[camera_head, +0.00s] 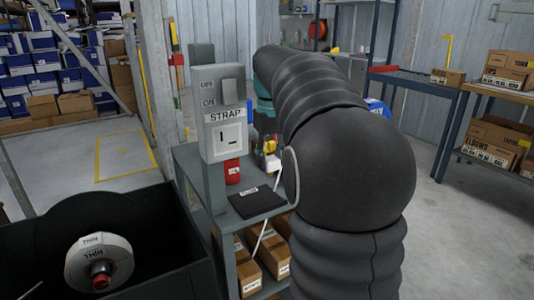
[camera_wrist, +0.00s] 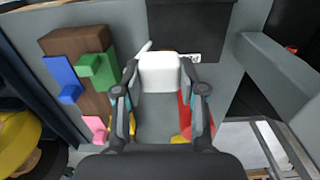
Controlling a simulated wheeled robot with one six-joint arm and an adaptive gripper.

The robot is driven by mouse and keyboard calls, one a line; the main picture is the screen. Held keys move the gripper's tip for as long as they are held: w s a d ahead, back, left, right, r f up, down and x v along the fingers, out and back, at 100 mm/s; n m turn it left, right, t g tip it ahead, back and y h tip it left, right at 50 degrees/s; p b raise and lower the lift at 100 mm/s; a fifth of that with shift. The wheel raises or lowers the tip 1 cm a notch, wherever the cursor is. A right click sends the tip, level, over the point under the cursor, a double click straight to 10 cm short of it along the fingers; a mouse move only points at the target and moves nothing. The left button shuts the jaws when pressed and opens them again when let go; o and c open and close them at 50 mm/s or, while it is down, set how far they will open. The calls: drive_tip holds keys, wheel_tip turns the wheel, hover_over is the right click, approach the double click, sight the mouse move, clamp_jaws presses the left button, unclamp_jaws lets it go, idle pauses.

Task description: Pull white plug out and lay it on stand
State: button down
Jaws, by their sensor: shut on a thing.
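The white plug (camera_wrist: 160,72) is between the fingertips of my gripper (camera_wrist: 160,84), which is shut on it. In the head view the plug (camera_head: 273,164) shows small below my gripper (camera_head: 269,148), right of the post and apart from the socket panel (camera_head: 229,140). The socket face has no plug in it. A white cord (camera_head: 277,205) hangs down past the table edge. The grey stand (camera_head: 199,170) carries a black mat (camera_head: 258,204) with a white label. The mat (camera_wrist: 188,25) lies beyond the plug in the wrist view. My arm hides part of the stand.
A red can (camera_head: 232,172) stands on the stand by the post. A brown block (camera_wrist: 62,45) with blue, green and pink pieces is left of my gripper. Cartons (camera_head: 250,272) sit on the lower shelf.

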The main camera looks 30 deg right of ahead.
sight(269, 195)
drive_tip(key=f, duration=0.3)
drive_tip(key=shift+a+f+b, duration=0.1)
drive_tip(key=shift+a+b, duration=0.1)
drive_tip(key=shift+b, duration=0.2)
drive_tip(key=shift+f+b, duration=1.25)
drive_tip(key=shift+f, duration=0.95)
drive_tip(key=c, duration=0.6)
unclamp_jaws()
drive_tip(key=shift+r, duration=0.15)
wheel_tip(269, 195, up, 12)
drive_tip(key=shift+f, duration=0.1)
